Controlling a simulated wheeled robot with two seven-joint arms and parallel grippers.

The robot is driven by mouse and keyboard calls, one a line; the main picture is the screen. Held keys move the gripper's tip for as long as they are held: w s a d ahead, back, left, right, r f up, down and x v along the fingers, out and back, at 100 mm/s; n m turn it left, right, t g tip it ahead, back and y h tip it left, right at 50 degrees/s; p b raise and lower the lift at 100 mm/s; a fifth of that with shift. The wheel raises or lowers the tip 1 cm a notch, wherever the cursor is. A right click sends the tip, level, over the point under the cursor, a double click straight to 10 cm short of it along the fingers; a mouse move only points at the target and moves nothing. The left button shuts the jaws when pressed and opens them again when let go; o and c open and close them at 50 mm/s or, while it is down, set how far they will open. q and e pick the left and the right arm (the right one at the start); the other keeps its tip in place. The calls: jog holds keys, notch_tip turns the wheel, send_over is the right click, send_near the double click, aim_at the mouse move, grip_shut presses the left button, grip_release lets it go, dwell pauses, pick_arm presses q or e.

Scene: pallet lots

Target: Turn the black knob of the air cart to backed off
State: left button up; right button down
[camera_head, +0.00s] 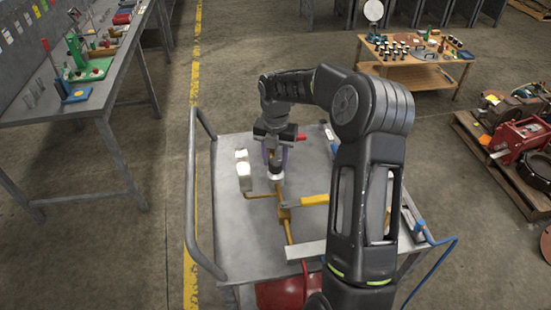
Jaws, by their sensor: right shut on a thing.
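The air cart (228,228) is a grey metal cart with a tubular push rail at its left side. Brass-coloured pipework (282,208) runs over its top. My right arm reaches over the cart from the front right. My right gripper (275,159) points down and is shut on the black knob (275,161), above a pale, rounded fitting. The fingers hide most of the knob, so its turn position cannot be read. My left gripper is not in view.
A white-topped fitting (243,170) stands just left of the gripper. A red tank (282,292) sits low at the cart's front, and a blue hose (440,243) hangs off its right side. A long grey workbench (50,100) stands left, a wooden table (415,75) at back right.

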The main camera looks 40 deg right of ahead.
aim_at(276, 161)
jog(key=c, duration=0.9)
grip_release()
jog(key=shift+o, duration=0.2)
jog(key=shift+r, duration=0.15)
notch_tip(276, 161, up, 8)
jog(key=shift+f+b, duration=0.2)
jog(key=shift+b, duration=0.35)
jog(key=shift+f, duration=0.1)
